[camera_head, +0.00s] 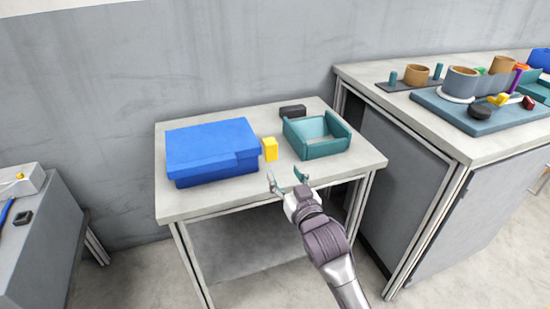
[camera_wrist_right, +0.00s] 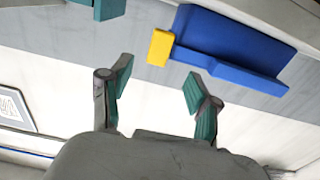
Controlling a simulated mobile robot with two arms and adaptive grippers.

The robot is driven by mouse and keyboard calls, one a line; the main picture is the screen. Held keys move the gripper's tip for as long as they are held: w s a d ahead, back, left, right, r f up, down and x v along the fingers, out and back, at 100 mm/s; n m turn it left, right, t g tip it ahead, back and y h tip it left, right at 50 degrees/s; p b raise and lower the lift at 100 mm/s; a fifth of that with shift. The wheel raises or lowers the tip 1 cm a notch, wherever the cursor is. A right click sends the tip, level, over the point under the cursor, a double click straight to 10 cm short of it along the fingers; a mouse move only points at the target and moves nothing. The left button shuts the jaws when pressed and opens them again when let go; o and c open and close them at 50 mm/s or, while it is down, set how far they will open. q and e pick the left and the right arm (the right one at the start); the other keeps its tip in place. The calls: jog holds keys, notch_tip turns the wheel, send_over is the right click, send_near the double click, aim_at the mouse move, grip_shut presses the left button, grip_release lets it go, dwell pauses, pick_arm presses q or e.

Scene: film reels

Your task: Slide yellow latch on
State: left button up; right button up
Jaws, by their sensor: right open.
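A yellow latch (camera_head: 269,149), a small upright block, stands at the right end of a blue case (camera_head: 211,146) on the small table. In the right wrist view the yellow latch (camera_wrist_right: 160,47) is beside the end of a blue ledge on the blue case (camera_wrist_right: 232,45). Whether they touch is hard to tell. My right gripper (camera_head: 286,177) is open and empty near the table's front edge, in front of the latch. In the wrist view the latch lies beyond the gap between my teal fingertips (camera_wrist_right: 160,76). My left gripper is not in view.
A teal open tray (camera_head: 318,148) and a dark block (camera_head: 292,111) stand right of and behind the latch. The table top (camera_head: 188,206) is bare along its front. A higher bench (camera_head: 355,76) with several parts is at right; a grey cabinet (camera_head: 45,255) is at left.

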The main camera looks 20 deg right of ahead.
aim_at(272, 154)
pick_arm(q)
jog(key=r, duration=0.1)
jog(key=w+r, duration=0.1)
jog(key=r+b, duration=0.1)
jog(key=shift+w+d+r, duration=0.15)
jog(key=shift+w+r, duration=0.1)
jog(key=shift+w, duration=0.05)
pick_arm(e)
jog(key=w, duration=0.9)
jog(key=shift+a, duration=0.15)
grip_shut()
